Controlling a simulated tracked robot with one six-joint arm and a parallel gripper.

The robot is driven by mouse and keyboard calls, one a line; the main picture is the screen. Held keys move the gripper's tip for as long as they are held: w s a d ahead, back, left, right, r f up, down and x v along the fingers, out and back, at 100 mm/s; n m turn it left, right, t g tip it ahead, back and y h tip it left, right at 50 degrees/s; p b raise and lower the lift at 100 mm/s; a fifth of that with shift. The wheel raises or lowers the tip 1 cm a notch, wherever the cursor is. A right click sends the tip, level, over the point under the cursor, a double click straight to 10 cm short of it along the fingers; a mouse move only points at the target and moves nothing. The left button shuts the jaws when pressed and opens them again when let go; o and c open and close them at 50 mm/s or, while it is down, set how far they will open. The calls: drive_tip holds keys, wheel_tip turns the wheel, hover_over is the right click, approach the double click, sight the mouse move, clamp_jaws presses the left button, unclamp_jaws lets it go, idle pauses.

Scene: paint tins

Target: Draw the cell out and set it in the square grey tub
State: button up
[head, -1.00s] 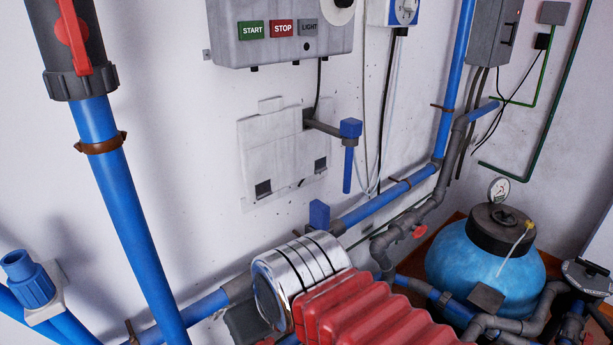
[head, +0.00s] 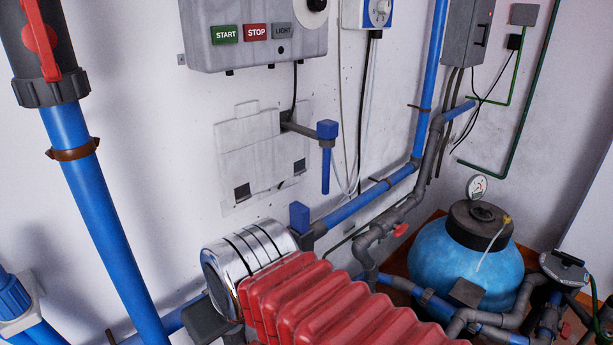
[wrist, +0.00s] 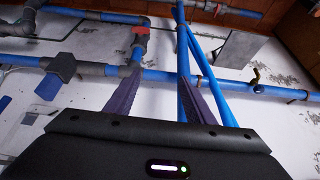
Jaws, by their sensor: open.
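My gripper (wrist: 160,68) shows in the wrist view, its two dark purple fingers apart with nothing held between them. Behind the fingers are blue pipes and a pale wall; I cannot tell how far away they are. In the head view the gripper itself is not visible; only the chrome and red ribbed sections of my arm show at the lower middle. I see no cell and no square grey tub that I can make out in either view.
A grey control box (head: 257,32) with START, STOP and LIGHT labels hangs on the wall. Blue pipes (head: 95,215) run down the left. A blue tank (head: 462,265) with a gauge (head: 477,187) stands at the right among pipes. A red valve (wrist: 140,32) shows in the wrist view.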

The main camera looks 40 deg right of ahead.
drive_tip(key=w+d+r, duration=0.5)
drive_tip(key=w+d, duration=0.3)
drive_tip(key=d, duration=0.1)
drive_tip(key=w+d+r+h, duration=0.1)
drive_tip(key=w+d, duration=0.3)
drive_tip(key=d, duration=0.4)
drive_tip(key=w+d+r, duration=0.1)
drive_tip(key=w+d, duration=0.3)
drive_tip(key=d, duration=0.4)
drive_tip(key=g, duration=0.1)
approach(299, 206)
drive_tip(key=shift+h, duration=0.4)
drive_tip(key=v, duration=0.5)
drive_tip(key=shift+s+a, duration=0.1)
drive_tip(key=shift+a, duration=0.2)
drive_tip(key=shift+f, duration=0.1)
drive_tip(key=x, duration=1.3)
drive_tip(key=shift+f, duration=0.3)
drive_tip(key=shift+c, duration=0.2)
drive_tip(key=shift+r, duration=0.1)
clamp_jaws()
